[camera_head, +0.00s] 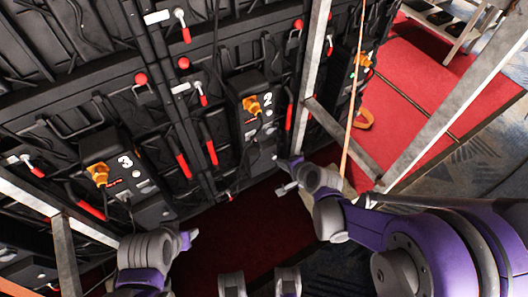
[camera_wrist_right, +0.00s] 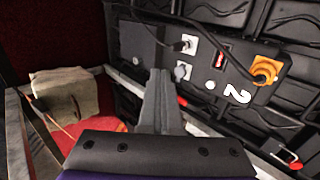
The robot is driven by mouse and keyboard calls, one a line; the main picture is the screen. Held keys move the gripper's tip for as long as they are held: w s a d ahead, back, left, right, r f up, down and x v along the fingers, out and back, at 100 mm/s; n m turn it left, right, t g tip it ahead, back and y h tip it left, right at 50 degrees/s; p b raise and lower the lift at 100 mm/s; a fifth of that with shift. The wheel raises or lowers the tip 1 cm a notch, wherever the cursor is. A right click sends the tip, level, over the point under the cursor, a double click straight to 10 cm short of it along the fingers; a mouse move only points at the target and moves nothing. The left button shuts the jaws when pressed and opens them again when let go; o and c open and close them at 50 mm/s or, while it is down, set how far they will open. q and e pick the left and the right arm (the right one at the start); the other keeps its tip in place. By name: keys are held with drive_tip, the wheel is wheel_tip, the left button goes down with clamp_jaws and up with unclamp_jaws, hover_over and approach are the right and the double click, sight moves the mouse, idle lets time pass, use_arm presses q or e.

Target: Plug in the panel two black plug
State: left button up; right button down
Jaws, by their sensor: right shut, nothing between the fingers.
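Panel two (camera_head: 239,127) is the black unit with a white "2" on the video wall's back in the head view. It also shows in the right wrist view (camera_wrist_right: 205,88), upside down. A dark plug (camera_wrist_right: 182,45) on a black cable sits at a light square socket there; I cannot tell whether it is fully seated. A second grey round connector (camera_wrist_right: 182,71) is beside it. My right gripper (camera_head: 284,177) is just below the panel, its fingers (camera_wrist_right: 161,88) together and empty. My left gripper (camera_head: 190,238) is low on the left; its fingers are not clear.
An orange plug (camera_head: 252,104) is on panel two. Panel three (camera_head: 130,180) is to the left. Metal truss bars (camera_head: 340,138) and an orange strap (camera_head: 352,100) stand close to my right arm. A pale block (camera_wrist_right: 62,95) lies on the red floor.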

idle(0.3)
drive_tip(key=b, duration=0.2)
approach(259, 146)
drive_tip(key=shift+s+d+f+x, duration=0.1)
drive_tip(key=shift+f+x, duration=0.05)
drive_tip(key=shift+x, duration=0.95)
drive_tip(key=shift+s+d+f+x, duration=0.1)
drive_tip(key=shift+f+x, duration=0.05)
drive_tip(key=shift+x, duration=0.9)
drive_tip(key=shift+s+d+f+x, duration=0.1)
drive_tip(key=shift+s+f+x, duration=0.05)
drive_tip(key=shift+x, duration=0.95)
drive_tip(key=shift+w+a, duration=0.1)
drive_tip(key=shift+w+a, duration=0.35)
drive_tip(key=shift+w, duration=0.35)
